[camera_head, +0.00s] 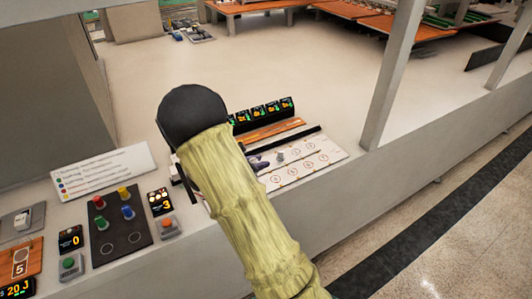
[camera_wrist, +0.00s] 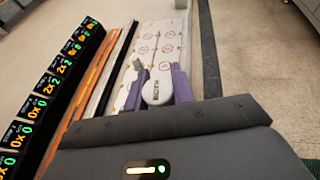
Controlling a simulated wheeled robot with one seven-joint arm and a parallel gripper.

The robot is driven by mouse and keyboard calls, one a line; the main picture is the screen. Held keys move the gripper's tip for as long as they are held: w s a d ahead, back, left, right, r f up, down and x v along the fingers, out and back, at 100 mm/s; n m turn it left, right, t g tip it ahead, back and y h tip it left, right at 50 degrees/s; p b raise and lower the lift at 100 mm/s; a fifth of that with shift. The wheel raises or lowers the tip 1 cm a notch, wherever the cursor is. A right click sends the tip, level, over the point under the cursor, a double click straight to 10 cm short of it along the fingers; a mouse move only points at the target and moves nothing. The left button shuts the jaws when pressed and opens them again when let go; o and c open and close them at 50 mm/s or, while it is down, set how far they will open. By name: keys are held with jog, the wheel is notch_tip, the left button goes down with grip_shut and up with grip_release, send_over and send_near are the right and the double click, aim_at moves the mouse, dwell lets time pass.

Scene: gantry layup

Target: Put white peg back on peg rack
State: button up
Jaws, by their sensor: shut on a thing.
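My gripper (camera_wrist: 159,82) has purple fingers on both sides of a white rounded piece with dark lettering, which I take as the white peg (camera_wrist: 157,92). It is shut on this piece. Beyond the fingers lies a white board (camera_wrist: 168,32) with rows of marked circles. There my gripper (camera_head: 258,163) is at the board's left side, mostly hidden behind my arm, and the peg is hidden. Whether the peg touches the board is unclear.
A small grey piece (camera_head: 280,157) stands on the board. A row of black displays (camera_head: 263,110) and an orange strip (camera_head: 268,132) lie behind it. A dark panel (camera_head: 122,243) with coloured pieces is at left.

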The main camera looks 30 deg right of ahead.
jog(key=s+a+f+n+t+y, duration=0.1)
jog(key=s+a+f+n+t, duration=0.15)
jog(key=a+f, duration=0.55)
jog(key=s+a+f+n+t+y, duration=0.2)
jog(key=s+a+f, duration=0.3)
jog(key=f, duration=0.5)
notch_tip(320, 180, down, 10)
jog(key=b, duration=1)
jog(key=shift+w+a+r, duration=0.25)
jog(key=shift+w+a, duration=0.1)
jog(key=shift+w, duration=0.05)
jog(key=shift+a, duration=0.15)
